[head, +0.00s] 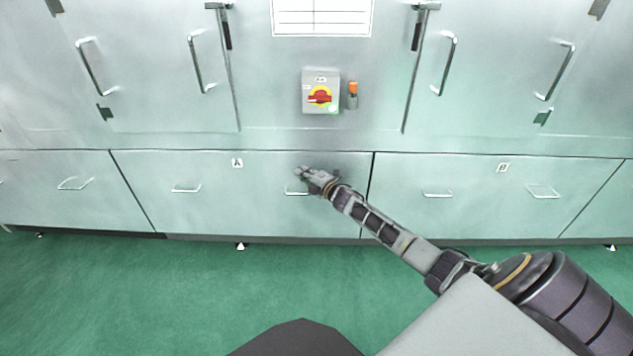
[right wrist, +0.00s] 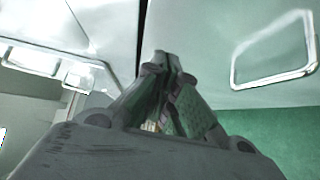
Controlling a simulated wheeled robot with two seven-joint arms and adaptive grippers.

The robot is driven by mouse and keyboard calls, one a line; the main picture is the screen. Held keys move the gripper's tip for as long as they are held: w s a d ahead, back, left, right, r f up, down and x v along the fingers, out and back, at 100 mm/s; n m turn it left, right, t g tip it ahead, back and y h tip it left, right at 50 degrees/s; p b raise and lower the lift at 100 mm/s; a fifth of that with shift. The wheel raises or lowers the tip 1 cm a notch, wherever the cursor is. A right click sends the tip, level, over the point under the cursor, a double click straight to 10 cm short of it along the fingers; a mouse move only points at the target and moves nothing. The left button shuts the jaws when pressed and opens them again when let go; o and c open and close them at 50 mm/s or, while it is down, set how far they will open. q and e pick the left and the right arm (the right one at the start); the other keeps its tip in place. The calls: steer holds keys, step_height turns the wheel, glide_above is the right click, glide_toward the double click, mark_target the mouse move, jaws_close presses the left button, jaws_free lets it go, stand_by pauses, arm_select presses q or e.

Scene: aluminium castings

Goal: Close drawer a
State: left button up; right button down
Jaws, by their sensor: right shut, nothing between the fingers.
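Drawer a (head: 240,215) is the wide pale front marked with a small "A" label (head: 237,163), low in the cabinet row. It has a left handle (head: 186,189) and a right handle (head: 296,193), partly hidden by my gripper. Its front looks about level with its neighbours; I cannot tell whether a small gap is left. My right gripper (head: 311,174) is shut and empty, in front of the drawer's upper right part, by the right handle. I cannot tell whether it touches. In the right wrist view the closed fingers (right wrist: 167,62) point at pale panels. My left gripper is not in view.
Drawer B (head: 480,215) adjoins on the right. Above are cabinet doors with bar handles (head: 450,63), a red and yellow switch box (head: 320,92) and an orange-topped device (head: 353,94). The green floor (head: 130,290) in front is clear.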

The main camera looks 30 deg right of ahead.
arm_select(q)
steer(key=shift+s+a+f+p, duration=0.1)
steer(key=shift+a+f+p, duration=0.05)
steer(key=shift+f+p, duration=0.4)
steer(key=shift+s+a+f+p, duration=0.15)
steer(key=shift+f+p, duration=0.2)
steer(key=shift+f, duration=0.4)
arm_select(e)
steer(key=s+d, duration=0.1)
steer(key=s, duration=0.6)
steer(key=shift+s+d, duration=0.15)
steer(key=shift+s, duration=0.25)
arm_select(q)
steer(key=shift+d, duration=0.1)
